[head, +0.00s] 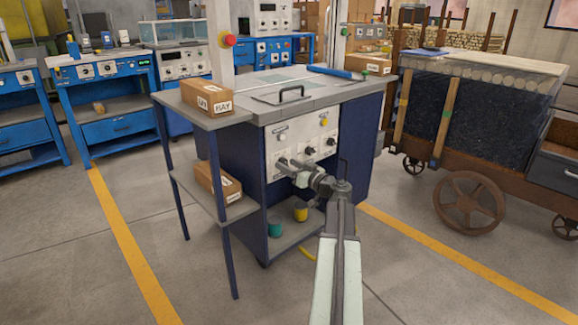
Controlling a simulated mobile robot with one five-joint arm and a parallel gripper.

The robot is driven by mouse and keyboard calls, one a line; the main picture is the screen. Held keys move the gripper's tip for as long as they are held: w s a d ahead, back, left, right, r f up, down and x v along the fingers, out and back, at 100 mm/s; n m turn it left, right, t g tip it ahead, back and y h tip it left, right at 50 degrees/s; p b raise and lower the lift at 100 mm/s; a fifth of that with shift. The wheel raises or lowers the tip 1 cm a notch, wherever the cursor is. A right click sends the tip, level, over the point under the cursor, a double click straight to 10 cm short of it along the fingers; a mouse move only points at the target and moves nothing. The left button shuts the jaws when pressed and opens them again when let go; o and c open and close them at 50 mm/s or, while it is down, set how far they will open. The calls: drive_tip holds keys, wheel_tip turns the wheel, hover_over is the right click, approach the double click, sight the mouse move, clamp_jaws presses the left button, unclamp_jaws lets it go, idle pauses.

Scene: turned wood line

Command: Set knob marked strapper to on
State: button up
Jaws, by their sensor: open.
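The strapping machine is a dark blue cabinet (238,167) with a grey top, in the middle of the head view. Its pale front panel (300,132) carries two dark knobs, one in the middle (310,151) and one at the right (331,142), with a yellow button (323,122) above. The panel labels are too small to read, so I cannot tell which knob is marked strapper. My gripper (281,165) is open and empty, in front of the panel's lower left part. It hides that part, and I cannot tell whether it touches anything.
A side shelf with cardboard boxes (207,98) stands left of the cabinet. Teal (275,226) and yellow (300,211) cans sit on the cabinet's lower shelf. A wheeled wooden cart (470,130) stands at the right. Blue benches (105,95) stand behind at left. Floor in front is clear.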

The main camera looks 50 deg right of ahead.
drive_tip(key=shift+w, duration=0.15)
clamp_jaws()
drive_tip(key=shift+d, duration=0.1)
drive_tip(key=shift+m, duration=0.3)
drive_tip(key=m, duration=1.1)
drive_tip(key=shift+m, duration=0.3)
idle(0.4)
